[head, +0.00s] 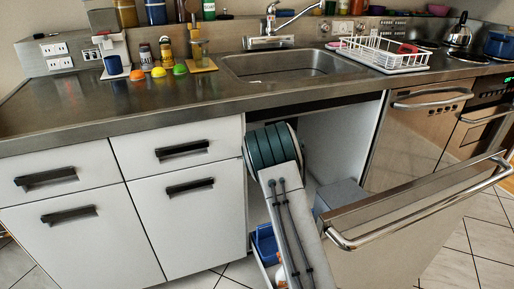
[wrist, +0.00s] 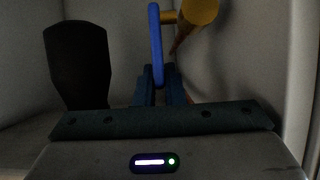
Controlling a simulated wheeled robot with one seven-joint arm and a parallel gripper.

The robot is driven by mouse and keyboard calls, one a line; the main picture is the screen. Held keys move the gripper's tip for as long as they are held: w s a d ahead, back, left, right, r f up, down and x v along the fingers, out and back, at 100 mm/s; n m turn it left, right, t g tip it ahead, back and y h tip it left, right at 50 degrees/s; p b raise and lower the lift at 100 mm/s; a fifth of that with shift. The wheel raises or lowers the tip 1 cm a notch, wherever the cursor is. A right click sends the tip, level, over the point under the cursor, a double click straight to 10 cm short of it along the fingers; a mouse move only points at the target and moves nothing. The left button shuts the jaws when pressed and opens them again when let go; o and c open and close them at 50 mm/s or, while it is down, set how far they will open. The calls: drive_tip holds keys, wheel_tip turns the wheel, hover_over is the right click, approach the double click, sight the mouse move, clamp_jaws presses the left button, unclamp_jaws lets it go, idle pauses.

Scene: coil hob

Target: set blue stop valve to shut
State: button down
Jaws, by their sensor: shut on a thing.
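The blue stop valve handle (wrist: 155,42) shows in the wrist view as a narrow upright blue loop, seen nearly edge-on. It sits beside a brass-yellow pipe (wrist: 200,12), with a short yellow stem joining behind it. My gripper (wrist: 158,82) is shut on the lower part of the blue handle, one finger on each side. In the head view my arm reaches into the open cabinet under the sink, and the valve and my gripper are hidden there.
A dark rounded object (wrist: 80,62) stands left of the valve, near pale cabinet walls. In the head view an open front with a bar handle (head: 420,212) juts out right of my arm. A blue container (head: 265,243) is low in the cabinet. The sink (head: 285,65) is above.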

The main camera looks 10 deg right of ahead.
drive_tip(key=shift+w+g+p, duration=0.25)
drive_tip(key=shift+g+p, duration=0.25)
drive_tip(key=shift+p, duration=0.85)
drive_tip(key=c, duration=1.5)
unclamp_jaws()
drive_tip(key=b, duration=0.3)
drive_tip(key=shift+s+a+f+t+b, duration=0.15)
drive_tip(key=shift+f+t+b, duration=0.15)
drive_tip(key=shift+t, duration=0.1)
drive_tip(key=shift+s+b, duration=0.15)
drive_tip(key=shift+b, duration=0.8)
drive_tip(key=t+b, duration=0.1)
drive_tip(key=b, duration=0.3)
drive_tip(key=s+t+b, duration=0.1)
drive_tip(key=t+b, duration=0.1)
drive_tip(key=b, duration=0.3)
drive_tip(key=shift+s+d+f+y, duration=0.1)
drive_tip(key=shift+s+d+y, duration=0.1)
drive_tip(key=shift+d+y, duration=0.1)
drive_tip(key=b, duration=0.3)
drive_tip(key=t+b, duration=0.1)
drive_tip(key=b, duration=0.2)
drive_tip(key=shift+s+f+t, duration=0.2)
drive_tip(key=shift+s+t, duration=0.1)
drive_tip(key=shift+s, duration=0.1)
